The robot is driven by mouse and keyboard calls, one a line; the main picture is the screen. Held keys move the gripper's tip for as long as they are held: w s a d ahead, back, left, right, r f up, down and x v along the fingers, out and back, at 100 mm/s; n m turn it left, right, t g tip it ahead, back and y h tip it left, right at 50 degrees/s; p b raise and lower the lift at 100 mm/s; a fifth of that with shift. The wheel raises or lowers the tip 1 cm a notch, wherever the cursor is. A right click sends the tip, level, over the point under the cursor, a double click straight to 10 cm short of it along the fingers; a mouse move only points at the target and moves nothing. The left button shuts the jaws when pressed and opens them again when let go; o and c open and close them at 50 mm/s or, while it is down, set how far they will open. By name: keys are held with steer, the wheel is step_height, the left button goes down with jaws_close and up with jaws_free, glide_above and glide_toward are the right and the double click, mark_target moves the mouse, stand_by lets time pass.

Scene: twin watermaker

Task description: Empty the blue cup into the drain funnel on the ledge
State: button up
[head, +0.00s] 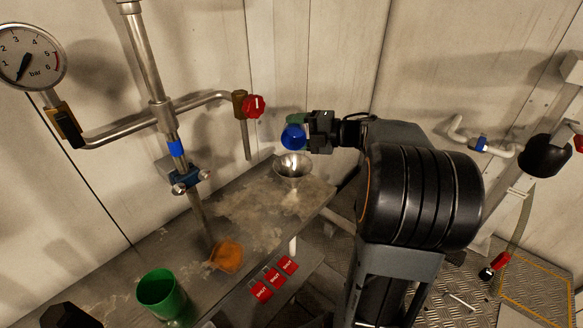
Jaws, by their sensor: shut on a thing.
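The blue cup (293,137) is in my gripper (308,132), above the metal drain funnel (292,166). The cup appears tipped, with its round blue face turned toward the camera. My gripper is shut on it from the right. The funnel stands near the far right end of the ledge (190,252), its wide mouth up and a pale pipe below it. I cannot see whether any liquid is in the cup or falling from it. A gap shows between cup and funnel.
A red-handled tap (252,106) with a downward spout is just left of the cup. A pressure gauge (30,57) is at upper left.

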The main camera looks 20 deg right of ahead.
steer(key=shift+s+a+r+n+t+b, duration=0.15)
steer(key=shift+s+r+n+t+b, duration=0.15)
steer(key=shift+n+b, duration=0.7)
steer(key=shift+s+a+r+n+t+b, duration=0.1)
steer(key=shift+s+r+n+t+b, duration=0.2)
steer(key=shift+b, duration=1.15)
steer(key=shift+w, duration=0.15)
stand_by(0.3)
